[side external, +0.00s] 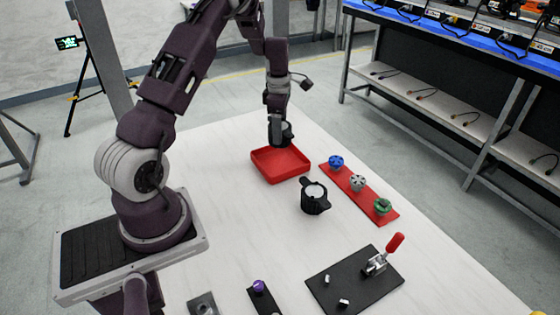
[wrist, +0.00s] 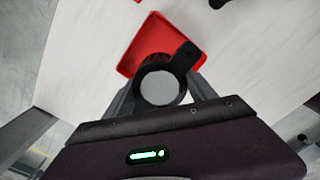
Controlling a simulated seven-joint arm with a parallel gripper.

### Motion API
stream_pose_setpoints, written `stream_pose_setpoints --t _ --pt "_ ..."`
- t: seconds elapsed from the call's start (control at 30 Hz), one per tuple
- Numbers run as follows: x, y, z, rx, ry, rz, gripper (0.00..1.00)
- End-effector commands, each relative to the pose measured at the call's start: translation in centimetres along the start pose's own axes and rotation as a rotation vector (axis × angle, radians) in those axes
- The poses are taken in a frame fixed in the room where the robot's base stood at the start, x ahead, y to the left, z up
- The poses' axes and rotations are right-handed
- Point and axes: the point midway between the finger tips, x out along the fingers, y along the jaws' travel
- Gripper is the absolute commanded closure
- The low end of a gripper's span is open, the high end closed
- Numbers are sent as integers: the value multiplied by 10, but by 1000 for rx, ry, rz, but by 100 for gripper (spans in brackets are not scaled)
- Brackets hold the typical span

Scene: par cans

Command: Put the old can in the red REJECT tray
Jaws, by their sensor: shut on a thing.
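My gripper (side external: 281,138) is shut on a dark can, which shows in the wrist view (wrist: 160,89) as a black ring with a grey round face and a black tab. In the side view the can (side external: 286,131) is partly hidden by the fingers. The red tray (side external: 285,178) stands on the white table, with its floor bare where I can see it. The can is held up near the tray's far edge; in the wrist view it overlaps the near part of the tray (wrist: 140,50). I cannot tell its exact height above the tray.
A black two-lugged can (side external: 314,199) with a pale top stands right of the tray. A red strip (side external: 369,196) holds blue, grey and green knobs. A black plate (side external: 345,285) carries a red-handled clamp (side external: 385,255). A purple-knobbed piece (side external: 260,289) lies in front.

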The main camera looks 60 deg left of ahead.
Motion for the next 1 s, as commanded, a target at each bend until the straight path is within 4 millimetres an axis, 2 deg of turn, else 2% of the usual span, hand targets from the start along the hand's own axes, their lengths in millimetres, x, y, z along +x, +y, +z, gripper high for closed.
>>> stream_pose_setpoints --t 0.1,0.47,0.8,0.83,0.9,1.0 --pt "29 -2 0 0 0 -6 100" --pt "83 -1 -1 2 0 -3 100" --pt "88 -1 0 4 0 -1 100" --pt "88 -1 0 4 0 -1 30" --pt "88 -1 0 4 0 -1 16" --pt "88 -1 0 4 0 -1 14"
